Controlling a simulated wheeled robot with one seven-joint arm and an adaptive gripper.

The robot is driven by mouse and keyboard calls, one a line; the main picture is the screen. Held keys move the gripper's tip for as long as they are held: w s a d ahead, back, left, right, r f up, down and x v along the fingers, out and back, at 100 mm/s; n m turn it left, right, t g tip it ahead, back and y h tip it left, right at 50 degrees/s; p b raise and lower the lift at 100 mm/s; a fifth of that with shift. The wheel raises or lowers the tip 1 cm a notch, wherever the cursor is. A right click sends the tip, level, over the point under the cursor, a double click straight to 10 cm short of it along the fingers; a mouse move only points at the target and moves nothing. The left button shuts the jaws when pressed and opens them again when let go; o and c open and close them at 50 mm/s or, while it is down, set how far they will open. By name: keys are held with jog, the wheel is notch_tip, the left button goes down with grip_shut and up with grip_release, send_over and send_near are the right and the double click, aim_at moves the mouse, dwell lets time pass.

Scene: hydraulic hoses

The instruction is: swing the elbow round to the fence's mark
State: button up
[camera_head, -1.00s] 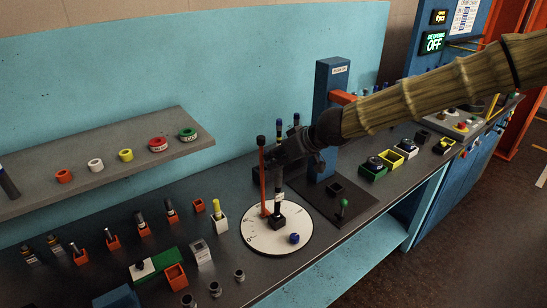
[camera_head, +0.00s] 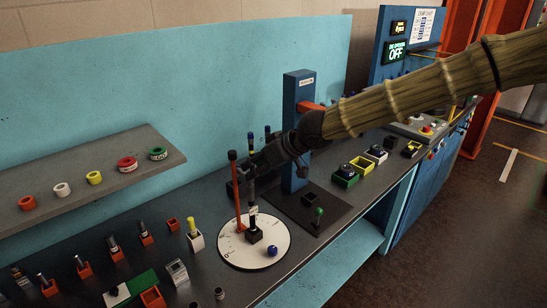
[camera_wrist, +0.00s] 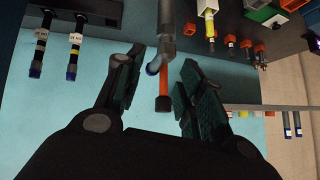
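The white round dial plate (camera_head: 232,258) lies on the bench with a black block (camera_head: 254,235) on it. A slim upright fitting rises from the block to my gripper (camera_head: 257,166). In the wrist view a grey pipe with a bent elbow (camera_wrist: 164,52), blue at its end, sits between the two dark finger pads of my gripper (camera_wrist: 160,72). The fingers stand apart, with gaps visible beside the elbow. An orange-red post (camera_head: 238,195) with a black top stands at the dial's back left edge, left of the fitting. Small marks show on the dial's left; which is the fence's mark, I cannot tell.
A blue ball knob (camera_head: 271,250) sits at the dial's front. A blue column (camera_head: 297,125) on a dark base with a green-topped lever (camera_head: 318,213) stands to the right. Several fittings and holders crowd the bench at left. A grey shelf (camera_head: 95,193) holds coloured rings.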

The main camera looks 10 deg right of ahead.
jog(key=v, duration=0.8)
jog(key=shift+s+d, duration=0.1)
jog(key=shift+d, duration=0.05)
